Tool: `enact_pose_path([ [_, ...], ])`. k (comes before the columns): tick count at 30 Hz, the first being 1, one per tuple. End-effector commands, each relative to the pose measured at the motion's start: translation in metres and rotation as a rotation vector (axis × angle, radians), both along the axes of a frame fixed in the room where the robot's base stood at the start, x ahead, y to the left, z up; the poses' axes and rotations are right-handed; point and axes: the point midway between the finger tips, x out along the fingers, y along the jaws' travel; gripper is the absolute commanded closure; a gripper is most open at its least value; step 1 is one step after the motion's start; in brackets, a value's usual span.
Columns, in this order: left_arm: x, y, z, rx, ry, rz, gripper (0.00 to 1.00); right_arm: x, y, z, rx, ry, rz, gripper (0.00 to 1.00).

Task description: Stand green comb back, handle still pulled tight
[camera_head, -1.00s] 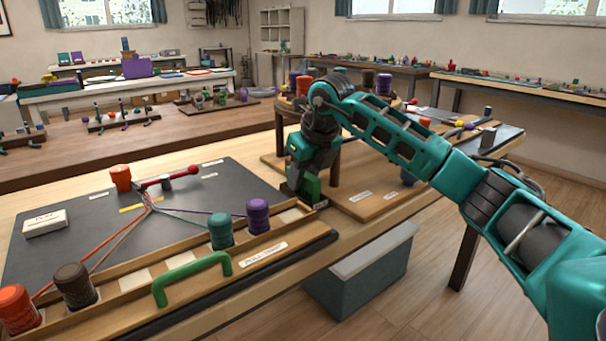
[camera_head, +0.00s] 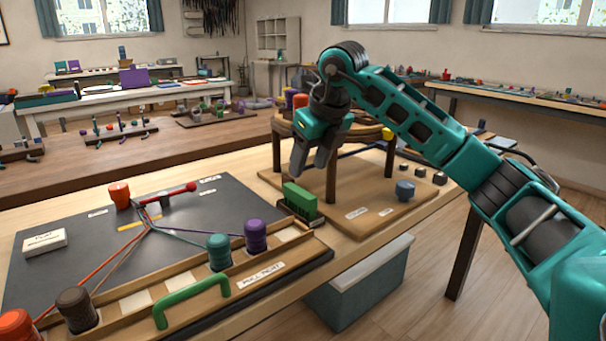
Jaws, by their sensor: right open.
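The green comb (camera_head: 300,201) stands upright with its dark teeth down, at the right end of the dark mat beside the round stand. My right gripper (camera_head: 311,167) is open and empty just above the comb, apart from it. My left gripper is out of view.
A round wooden stand (camera_head: 331,178) with bobbins on top is close behind my right gripper. A blue-grey bobbin (camera_head: 405,190) lies on the board to its right. A white box (camera_head: 44,241) lies on the mat's left. A lidded bin (camera_head: 358,276) stands below the table edge.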

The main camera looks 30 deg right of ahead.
Motion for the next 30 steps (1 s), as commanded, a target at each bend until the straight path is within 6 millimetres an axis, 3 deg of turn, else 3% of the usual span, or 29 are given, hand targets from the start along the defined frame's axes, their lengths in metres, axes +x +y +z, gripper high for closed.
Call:
enact_pose_path([
  [3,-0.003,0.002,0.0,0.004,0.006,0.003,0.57,-0.007,0.0,0.02,0.0,-0.002,0.0,0.47],
  [9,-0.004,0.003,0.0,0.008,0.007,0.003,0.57,-0.013,-0.001,0.032,0.001,0.0,-0.001,0.47],
  [30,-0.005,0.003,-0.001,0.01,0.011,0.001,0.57,-0.014,-0.001,0.032,0.001,0.001,0.0,0.47],
])
